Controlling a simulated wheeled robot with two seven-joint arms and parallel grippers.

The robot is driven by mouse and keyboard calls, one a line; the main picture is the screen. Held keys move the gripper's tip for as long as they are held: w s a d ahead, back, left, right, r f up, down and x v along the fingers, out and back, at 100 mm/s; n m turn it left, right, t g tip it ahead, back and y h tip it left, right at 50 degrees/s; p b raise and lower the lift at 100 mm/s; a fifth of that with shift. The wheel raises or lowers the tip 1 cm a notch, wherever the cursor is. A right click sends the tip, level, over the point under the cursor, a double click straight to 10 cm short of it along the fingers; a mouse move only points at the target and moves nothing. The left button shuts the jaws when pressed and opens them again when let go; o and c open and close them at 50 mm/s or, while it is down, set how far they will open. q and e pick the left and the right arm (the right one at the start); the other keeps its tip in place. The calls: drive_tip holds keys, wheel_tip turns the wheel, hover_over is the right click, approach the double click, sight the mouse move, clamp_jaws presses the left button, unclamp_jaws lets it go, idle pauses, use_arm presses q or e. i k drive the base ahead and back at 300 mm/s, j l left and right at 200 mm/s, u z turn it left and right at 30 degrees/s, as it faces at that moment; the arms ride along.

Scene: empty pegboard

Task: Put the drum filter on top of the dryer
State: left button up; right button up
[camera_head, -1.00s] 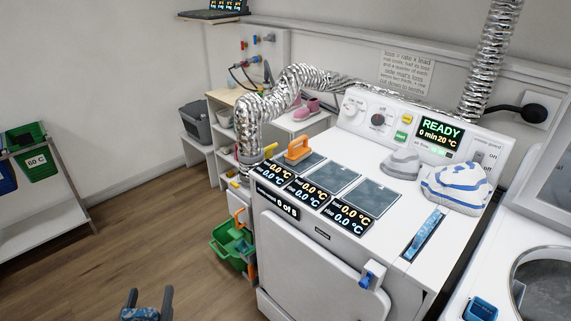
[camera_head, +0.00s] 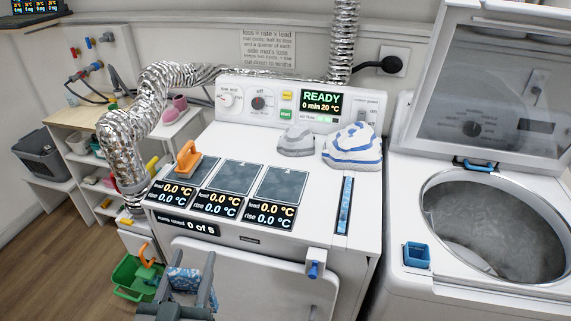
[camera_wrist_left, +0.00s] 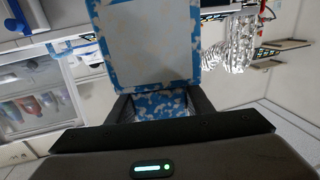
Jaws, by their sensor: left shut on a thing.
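The dryer (camera_head: 322,190) is a white machine in the middle of the head view, with a control panel reading READY at its back. My left gripper (camera_head: 188,290) is in front of the dryer's lower left front, below the top's edge in the picture. It is shut on a blue-and-white mottled piece, which I take to be the drum filter (camera_head: 186,278). In the left wrist view the drum filter (camera_wrist_left: 146,48) shows a pale flat panel in a blue frame, standing out beyond the fingers. My right gripper is not in view.
On the dryer top are an orange-handled brush (camera_head: 187,160), three dark pads with displays, a grey cloth (camera_head: 296,142), a blue-striped white cloth (camera_head: 352,147) and a narrow blue slot (camera_head: 345,205). An open washer (camera_head: 400,265) stands right. A green basket (camera_head: 135,277) is left.

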sight(275, 159)
drive_tip(key=i+j+z, duration=0.1)
drive_tip(key=j+z, duration=1.15)
drive_tip(key=k+j, duration=0.05)
